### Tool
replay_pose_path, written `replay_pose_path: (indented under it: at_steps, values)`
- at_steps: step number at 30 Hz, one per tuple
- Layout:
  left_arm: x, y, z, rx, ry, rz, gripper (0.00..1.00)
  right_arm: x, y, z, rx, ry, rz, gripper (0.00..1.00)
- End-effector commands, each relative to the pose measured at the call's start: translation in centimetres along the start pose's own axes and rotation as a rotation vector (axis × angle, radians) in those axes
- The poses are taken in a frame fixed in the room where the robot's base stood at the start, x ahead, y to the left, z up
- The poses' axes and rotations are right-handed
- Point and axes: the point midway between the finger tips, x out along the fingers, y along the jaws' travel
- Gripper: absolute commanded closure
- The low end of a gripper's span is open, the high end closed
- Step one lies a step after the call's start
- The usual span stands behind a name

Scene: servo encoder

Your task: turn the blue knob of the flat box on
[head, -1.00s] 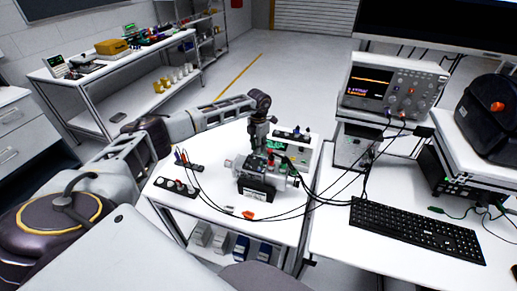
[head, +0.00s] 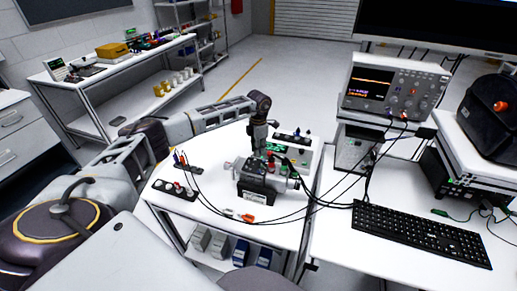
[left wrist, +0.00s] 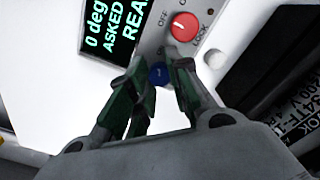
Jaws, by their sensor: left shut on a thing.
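The flat box (left wrist: 60,85) is white and has a dark display with green text that reads 0 deg and ASKED. A red knob (left wrist: 184,26), labelled OFF and LOCK, sits beside the display. The blue knob (left wrist: 158,73) is below the red one, largely hidden by my fingers. My left gripper (left wrist: 160,83) is shut on the blue knob, with its green-grey fingertips either side of it. In the head view my left gripper (head: 270,151) points down at the flat box (head: 312,162), behind the dark servo unit (head: 262,178). My right gripper is out of view.
Black cables run across the white table to the oscilloscope (head: 388,90). A dark connector block (head: 175,189) and an orange-tipped piece (head: 247,218) lie on the near part of the table. A keyboard (head: 420,232) fills the bench at right.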

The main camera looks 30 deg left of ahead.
Motion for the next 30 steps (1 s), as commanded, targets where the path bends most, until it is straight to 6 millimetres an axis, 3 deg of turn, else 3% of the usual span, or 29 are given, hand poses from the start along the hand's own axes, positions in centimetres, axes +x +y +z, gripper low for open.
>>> replay_pose_path:
  at_steps: [1, 6, 20, 30]
  values:
    - [-0.1, 0.1, 0.0, -0.002, 0.0, 0.001, 0.79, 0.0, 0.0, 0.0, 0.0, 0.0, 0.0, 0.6]
    - [-0.1, 0.1, 0.0, -0.002, 0.0, 0.001, 0.57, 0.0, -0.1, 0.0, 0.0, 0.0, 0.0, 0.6]
    - [-0.4, 0.0, 0.0, -0.001, -0.001, 0.001, 0.57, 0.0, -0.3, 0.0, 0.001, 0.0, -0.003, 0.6]
    - [-3.8, 0.1, 0.1, -0.002, -0.002, 0.001, 0.57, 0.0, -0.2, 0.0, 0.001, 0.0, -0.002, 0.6]
